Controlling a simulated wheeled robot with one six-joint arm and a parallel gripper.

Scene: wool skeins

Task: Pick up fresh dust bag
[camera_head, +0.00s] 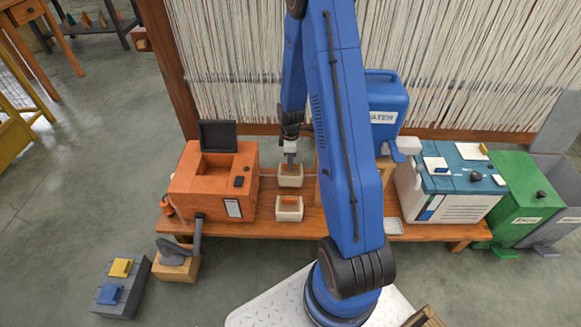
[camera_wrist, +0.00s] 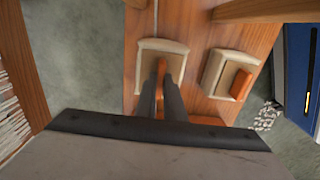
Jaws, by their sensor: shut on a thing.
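Two beige, box-like bags with orange tabs are on the wooden bench. The far bag (camera_head: 290,181) is under my gripper (camera_head: 290,157). In the wrist view my gripper (camera_wrist: 161,80) is shut on the upright orange tab of this bag (camera_wrist: 150,45). I cannot tell whether the bag touches the bench or is slightly raised. The other bag (camera_head: 289,214) lies nearer in the head view, apart from my gripper; its tab shows in the wrist view (camera_wrist: 241,84). No label tells which bag is fresh.
An orange machine (camera_head: 190,185) with a raised dark lid stands left on the bench (camera_head: 262,228). A blue water can (camera_head: 388,95), a teal-topped box (camera_head: 450,205) and a green bin (camera_head: 520,205) are right. A loom (camera_head: 235,60) rises behind.

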